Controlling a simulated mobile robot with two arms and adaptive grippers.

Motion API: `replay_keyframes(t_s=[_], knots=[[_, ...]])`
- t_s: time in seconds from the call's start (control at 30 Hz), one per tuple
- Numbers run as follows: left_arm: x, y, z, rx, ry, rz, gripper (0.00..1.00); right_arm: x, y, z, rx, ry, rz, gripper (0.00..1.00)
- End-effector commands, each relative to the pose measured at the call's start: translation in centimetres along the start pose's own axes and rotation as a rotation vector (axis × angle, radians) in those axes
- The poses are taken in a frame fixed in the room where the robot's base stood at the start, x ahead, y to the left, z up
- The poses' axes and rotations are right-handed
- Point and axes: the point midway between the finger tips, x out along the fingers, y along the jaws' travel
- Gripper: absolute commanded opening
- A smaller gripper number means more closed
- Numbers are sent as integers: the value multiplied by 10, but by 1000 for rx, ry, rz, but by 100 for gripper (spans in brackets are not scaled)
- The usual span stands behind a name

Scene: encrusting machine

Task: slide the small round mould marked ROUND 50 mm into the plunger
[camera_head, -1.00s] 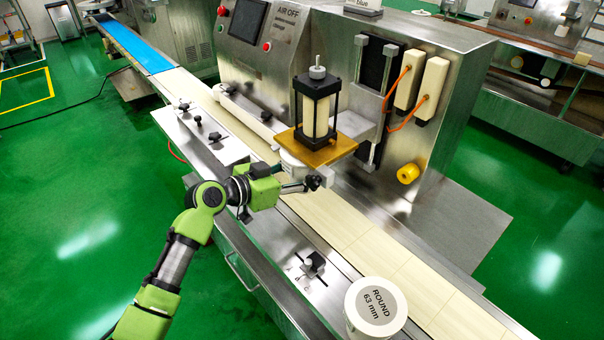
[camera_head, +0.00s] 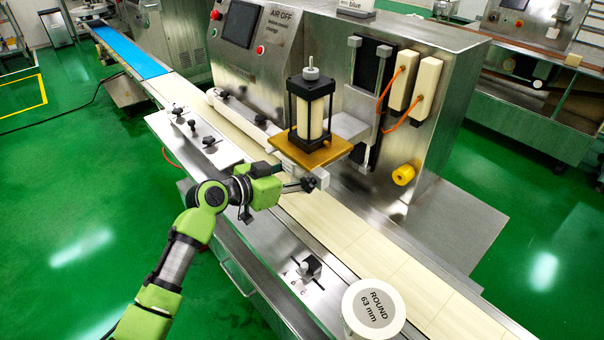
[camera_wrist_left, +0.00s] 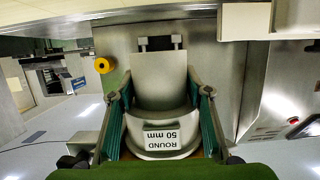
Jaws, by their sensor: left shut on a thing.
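The plunger (camera_head: 312,112), a pale cylinder in a black frame with a knob on top, stands upright on a golden-brown plate (camera_head: 285,150) at the machine's front. My left gripper (camera_wrist_left: 162,94) is shut on the small round mould (camera_wrist_left: 165,140), a white round piece labelled ROUND 50 mm, with one green finger on each side. The label reads upside down in the left wrist view. I cannot tell whether the mould touches the plunger. My right gripper is out of view.
A larger white mould marked ROUND 63 mm (camera_head: 372,312) stands at the front right beside the conveyor belt (camera_head: 385,255). A yellow knob (camera_head: 403,175) sticks out of the machine body (camera_head: 440,120). A grey bracket block (camera_head: 322,178) sits close to my left gripper.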

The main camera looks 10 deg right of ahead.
Motion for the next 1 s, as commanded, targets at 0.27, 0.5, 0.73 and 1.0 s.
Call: replay_keyframes(t_s=[0.27, 0.5, 0.73, 1.0], knots=[[6, 0, -3, 1, 4, -1, 4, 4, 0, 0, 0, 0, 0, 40], [10, 0, -4, 1, 3, 0, 4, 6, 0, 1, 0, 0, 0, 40], [15, 0, -6, 1, 4, 0, 4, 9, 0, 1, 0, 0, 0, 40], [15, 0, -6, 1, 3, 0, 65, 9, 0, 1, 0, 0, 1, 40]])
